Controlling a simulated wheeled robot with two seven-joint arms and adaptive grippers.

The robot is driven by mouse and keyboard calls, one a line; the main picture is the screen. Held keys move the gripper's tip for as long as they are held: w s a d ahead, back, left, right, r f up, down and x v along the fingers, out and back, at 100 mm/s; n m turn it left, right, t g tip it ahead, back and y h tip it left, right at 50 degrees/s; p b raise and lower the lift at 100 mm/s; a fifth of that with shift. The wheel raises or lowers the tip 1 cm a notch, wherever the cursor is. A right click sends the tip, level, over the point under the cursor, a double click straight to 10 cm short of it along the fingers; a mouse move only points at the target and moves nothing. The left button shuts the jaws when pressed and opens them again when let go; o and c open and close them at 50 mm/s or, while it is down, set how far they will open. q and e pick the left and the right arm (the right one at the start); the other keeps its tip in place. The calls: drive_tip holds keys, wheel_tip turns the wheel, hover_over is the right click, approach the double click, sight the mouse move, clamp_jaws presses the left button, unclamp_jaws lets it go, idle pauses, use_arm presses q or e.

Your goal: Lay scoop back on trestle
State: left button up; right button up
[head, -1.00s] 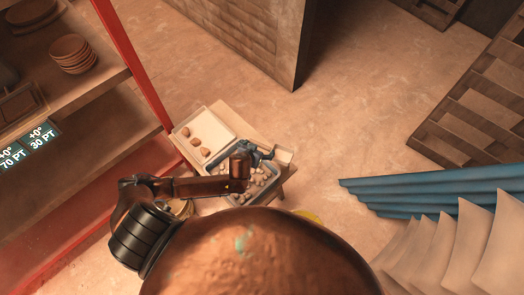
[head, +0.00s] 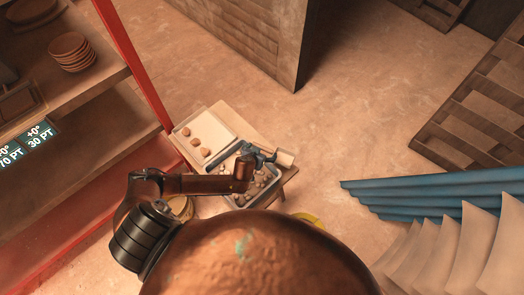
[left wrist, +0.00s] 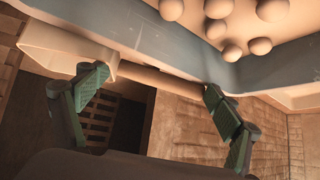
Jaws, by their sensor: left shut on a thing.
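The scoop has a pale head (head: 286,158) at the right of my left gripper (head: 262,153) in the head view. In the left wrist view its pale head (left wrist: 65,50) is at upper left, and its brown handle (left wrist: 160,80) runs between the two green-padded fingers. The left gripper is shut on the scoop. The gripper and scoop show over the far right part of the small wooden trestle (head: 238,122), by the blue-grey bin (left wrist: 150,45). Their height above the top cannot be told. My right gripper is out of view.
The bin holds several pale balls (left wrist: 260,46). A white tray (head: 213,124) with brown lumps lies on the trestle's left part. A red-framed shelf (head: 130,55) stands left. Blue slats (head: 430,190) lie right. Open floor (head: 350,120) lies beyond the trestle.

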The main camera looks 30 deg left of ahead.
use_arm(q)
drive_tip(key=o, duration=1.1)
drive_tip(key=shift+r, duration=0.35)
drive_tip(key=p+v, duration=0.2)
drive_tip(key=v, duration=1)
drive_tip(key=shift+f+p, duration=0.1)
drive_tip(key=shift+p, duration=0.2)
